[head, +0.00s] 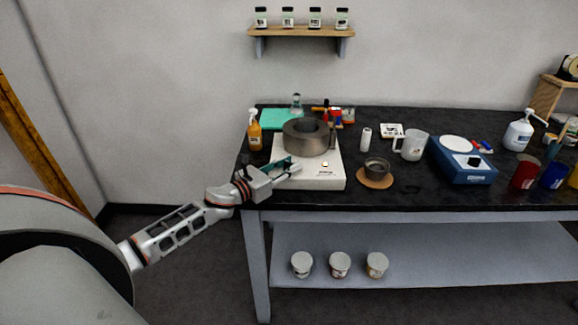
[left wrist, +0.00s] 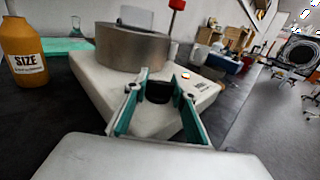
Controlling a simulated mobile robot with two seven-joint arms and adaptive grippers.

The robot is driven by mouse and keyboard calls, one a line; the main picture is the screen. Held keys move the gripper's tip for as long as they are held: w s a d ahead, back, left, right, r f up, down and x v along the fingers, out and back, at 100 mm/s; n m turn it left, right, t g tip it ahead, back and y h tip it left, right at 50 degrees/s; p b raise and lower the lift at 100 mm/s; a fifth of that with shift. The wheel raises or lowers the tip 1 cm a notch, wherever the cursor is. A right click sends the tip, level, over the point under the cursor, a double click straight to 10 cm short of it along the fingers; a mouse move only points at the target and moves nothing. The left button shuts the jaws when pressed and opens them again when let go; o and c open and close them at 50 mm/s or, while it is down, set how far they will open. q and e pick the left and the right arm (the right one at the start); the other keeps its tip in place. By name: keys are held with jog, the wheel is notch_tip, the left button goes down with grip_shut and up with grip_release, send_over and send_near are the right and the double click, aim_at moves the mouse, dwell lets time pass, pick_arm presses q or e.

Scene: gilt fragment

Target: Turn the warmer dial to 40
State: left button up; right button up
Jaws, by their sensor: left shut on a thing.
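The warmer (head: 320,178) is a white box with a thick dark grey ring-shaped heater (head: 305,138) on top, standing at the left front of the black table. It also fills the middle of the left wrist view (left wrist: 108,102). My left gripper (head: 293,165) reaches in from the left to the warmer's front. In the left wrist view its teal-lined fingers (left wrist: 160,84) are shut on the black dial (left wrist: 158,92), one finger on each side. The dial's scale and pointer cannot be read. My right gripper is in neither view.
An orange spray bottle (head: 254,130) stands left of the warmer, with a teal mat (head: 280,119) behind. A small dark pot (head: 376,167) on a wooden coaster, a white cylinder (head: 366,139) and a mug (head: 411,146) stand to the right. A blue device (head: 464,163) stands farther right.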

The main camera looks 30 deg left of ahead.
pick_arm(q)
jog(key=o, duration=1.1)
jog(key=v, duration=1.2)
jog(key=shift+s, duration=0.1)
